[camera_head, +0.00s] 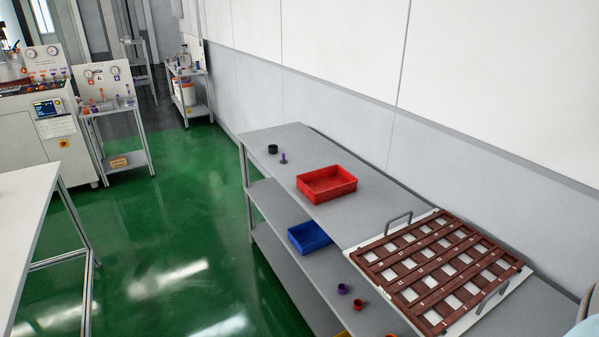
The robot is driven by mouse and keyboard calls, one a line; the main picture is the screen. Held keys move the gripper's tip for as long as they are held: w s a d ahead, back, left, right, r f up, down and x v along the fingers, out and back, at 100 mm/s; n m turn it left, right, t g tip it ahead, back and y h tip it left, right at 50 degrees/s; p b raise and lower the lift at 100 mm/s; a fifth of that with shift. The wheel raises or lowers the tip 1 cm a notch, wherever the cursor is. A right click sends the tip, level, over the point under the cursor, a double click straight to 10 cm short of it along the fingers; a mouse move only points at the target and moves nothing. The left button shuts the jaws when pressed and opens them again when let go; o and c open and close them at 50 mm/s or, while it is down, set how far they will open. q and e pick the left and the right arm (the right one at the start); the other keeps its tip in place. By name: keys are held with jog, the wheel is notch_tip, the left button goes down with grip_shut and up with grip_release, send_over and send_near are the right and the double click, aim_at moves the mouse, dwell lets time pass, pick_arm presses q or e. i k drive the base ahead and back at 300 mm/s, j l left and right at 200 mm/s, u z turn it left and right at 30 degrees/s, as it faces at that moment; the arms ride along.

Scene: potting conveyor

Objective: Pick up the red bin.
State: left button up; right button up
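The red bin (327,185) is a shallow open rectangular tray. It rests upright on the top shelf of a grey table (290,150) against the wall, near the middle of the head view. It looks empty inside. Neither of my grippers shows clearly in the head view, and nothing is touching the bin.
A blue bin (309,238) sits on the shelf below. A brown slotted rack on a white board with handles (435,267) lies right of the red bin. A black cup (273,149) and a small purple part (283,158) stand behind it. The green floor (170,230) is open.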

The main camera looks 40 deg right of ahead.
aim_at(319, 186)
jog(key=i+j+z, duration=0.1)
jog(key=i+z, duration=0.2)
jog(key=i, duration=0.15)
jog(key=i+j+z, duration=0.15)
jog(key=i+z, duration=0.15)
jog(key=i+j+z, duration=0.3)
jog(key=i, duration=0.2)
